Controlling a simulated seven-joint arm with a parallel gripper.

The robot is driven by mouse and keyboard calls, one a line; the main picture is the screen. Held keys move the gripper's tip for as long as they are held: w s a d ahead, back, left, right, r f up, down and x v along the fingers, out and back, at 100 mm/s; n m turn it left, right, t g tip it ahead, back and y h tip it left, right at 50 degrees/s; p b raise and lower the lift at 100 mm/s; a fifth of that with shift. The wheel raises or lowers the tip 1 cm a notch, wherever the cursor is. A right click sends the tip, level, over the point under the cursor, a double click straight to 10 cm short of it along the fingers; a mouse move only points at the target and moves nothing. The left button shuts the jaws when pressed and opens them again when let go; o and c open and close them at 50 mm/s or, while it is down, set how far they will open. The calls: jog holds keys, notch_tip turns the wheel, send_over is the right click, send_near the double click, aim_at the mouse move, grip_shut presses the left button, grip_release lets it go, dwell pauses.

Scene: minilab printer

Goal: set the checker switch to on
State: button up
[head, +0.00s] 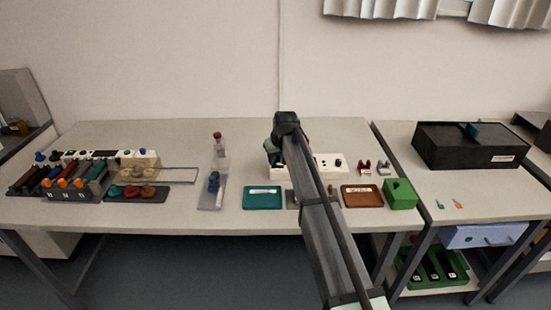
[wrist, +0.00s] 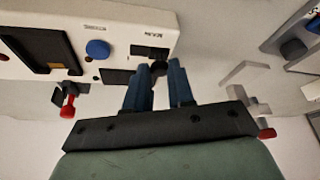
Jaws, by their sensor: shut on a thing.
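The checker appears to be the white box (wrist: 112,20) in the wrist view, with a dark screen, a blue button (wrist: 97,49) and small labels on its face. A small dark knob (wrist: 158,68), likely the checker switch, sits at the box's edge between my fingertips. My gripper (wrist: 157,76) has its two blue fingers around this knob and is shut on it. In the head view the white box (head: 330,172) stands on the middle table, its left part hidden by my arm. My gripper is mostly hidden there. The switch setting cannot be read.
A teal tray (head: 263,197) and a brown tray (head: 362,196) lie in front, with a green block (head: 400,194) to the right. A grey stand (head: 213,185) is on the left. A black box (head: 470,146) is on the right table.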

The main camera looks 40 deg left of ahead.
grip_shut()
jog(key=shift+w+d, duration=0.9)
jog(key=shift+w, duration=0.05)
jog(key=o, duration=0.7)
grip_release()
jog(key=v, duration=1.4)
jog(key=shift+s+d+f, duration=0.1)
